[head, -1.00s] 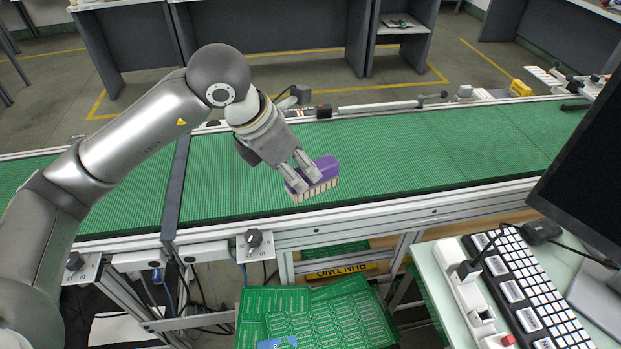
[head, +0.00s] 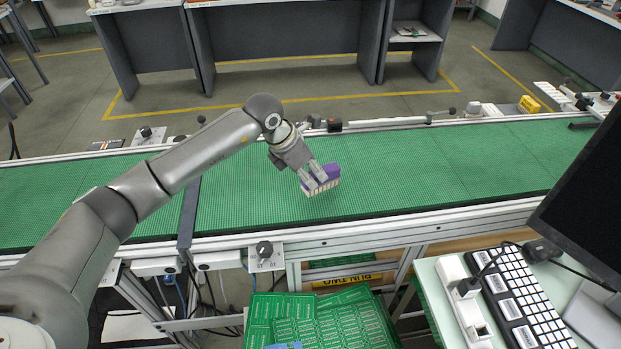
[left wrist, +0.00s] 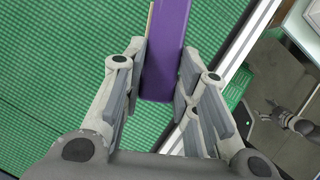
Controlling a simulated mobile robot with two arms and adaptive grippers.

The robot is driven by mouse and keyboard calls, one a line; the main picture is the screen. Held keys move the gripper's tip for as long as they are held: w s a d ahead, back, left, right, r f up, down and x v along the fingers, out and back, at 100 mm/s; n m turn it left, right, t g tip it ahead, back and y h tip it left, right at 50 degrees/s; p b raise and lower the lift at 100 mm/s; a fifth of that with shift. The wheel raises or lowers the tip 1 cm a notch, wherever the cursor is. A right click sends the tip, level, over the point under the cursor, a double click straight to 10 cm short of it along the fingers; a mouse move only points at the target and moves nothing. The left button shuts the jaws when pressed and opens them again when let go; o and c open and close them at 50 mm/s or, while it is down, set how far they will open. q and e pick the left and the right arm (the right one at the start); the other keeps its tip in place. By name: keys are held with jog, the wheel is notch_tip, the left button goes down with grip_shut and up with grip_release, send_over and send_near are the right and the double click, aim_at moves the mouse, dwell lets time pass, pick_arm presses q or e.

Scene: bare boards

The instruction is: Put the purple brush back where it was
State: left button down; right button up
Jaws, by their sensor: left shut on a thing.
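The purple brush (head: 322,181) has a purple back and pale bristles facing down. In the head view it is over the green conveyor belt (head: 420,165), near the middle of the picture. My left gripper (head: 315,179) is shut on the brush from above. In the left wrist view the purple brush (left wrist: 165,50) lies between the two fingers (left wrist: 160,85), with the green belt behind it. I cannot tell whether the bristles touch the belt or hang just above it. My right gripper is not in view.
A dark monitor (head: 585,180) and a keyboard (head: 530,300) stand on a bench at the right. Green circuit boards (head: 335,318) are stacked below the belt's near edge. The belt is clear on both sides of the brush. A knob (head: 264,249) sits on the near rail.

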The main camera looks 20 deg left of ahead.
pick_arm(q)
notch_tip(320, 180, down, 2)
jog(key=shift+f+p, duration=0.15)
jog(key=shift+p, duration=0.65)
jog(key=shift+f, duration=0.5)
jog(key=shift+f, duration=0.15)
jog(key=c, duration=1.1)
grip_release()
